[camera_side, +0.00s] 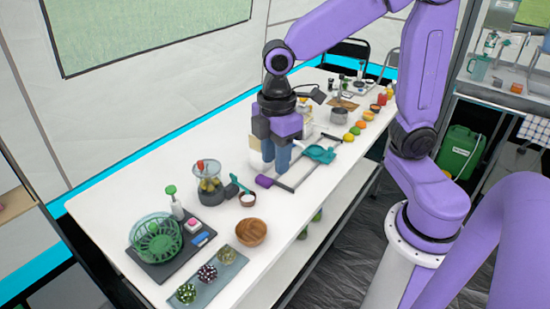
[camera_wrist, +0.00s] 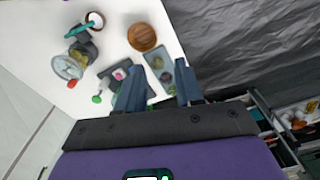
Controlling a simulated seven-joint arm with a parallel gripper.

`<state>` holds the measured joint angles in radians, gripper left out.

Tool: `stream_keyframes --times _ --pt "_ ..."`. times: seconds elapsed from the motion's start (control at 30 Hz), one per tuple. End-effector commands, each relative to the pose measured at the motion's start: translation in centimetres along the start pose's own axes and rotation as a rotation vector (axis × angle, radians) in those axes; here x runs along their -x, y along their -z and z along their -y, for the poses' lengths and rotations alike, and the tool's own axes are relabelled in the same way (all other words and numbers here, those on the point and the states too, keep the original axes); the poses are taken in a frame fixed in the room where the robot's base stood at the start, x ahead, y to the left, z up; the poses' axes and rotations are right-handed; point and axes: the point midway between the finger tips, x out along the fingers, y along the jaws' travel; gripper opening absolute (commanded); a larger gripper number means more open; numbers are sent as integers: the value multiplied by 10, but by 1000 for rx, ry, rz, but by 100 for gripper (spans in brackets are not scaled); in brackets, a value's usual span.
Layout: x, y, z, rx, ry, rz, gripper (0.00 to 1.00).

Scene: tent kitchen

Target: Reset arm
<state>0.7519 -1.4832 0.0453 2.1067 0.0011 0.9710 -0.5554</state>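My gripper (camera_side: 276,160) points down over the middle of the long white table (camera_side: 110,205), near a grey tray or board (camera_side: 300,172) and a teal scoop-like item (camera_side: 320,153). In the side view its two blue-grey fingers look close together, and their tips overlap the board area; I cannot tell whether they touch anything. In the wrist view my gripper (camera_wrist: 158,88) shows its two fingers spread apart with nothing between them. Behind the fingers lie a wooden bowl (camera_wrist: 142,37) and a tray (camera_wrist: 158,72) with small items.
Fruit (camera_side: 355,130) and a pot (camera_side: 339,115) stand farther back. Bare table lies at the left edge.

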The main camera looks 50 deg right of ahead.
Motion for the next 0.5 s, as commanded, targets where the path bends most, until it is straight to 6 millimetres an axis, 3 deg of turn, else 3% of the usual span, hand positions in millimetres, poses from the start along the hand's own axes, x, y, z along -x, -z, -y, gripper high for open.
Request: stream_keyframes --times 0.17,0.3,0.5 --pt "1 -13 32 -31 0 -4 36" --pt "-1 -37 74 -87 1 -9 36" --pt "-9 -71 114 -158 4 -12 36"
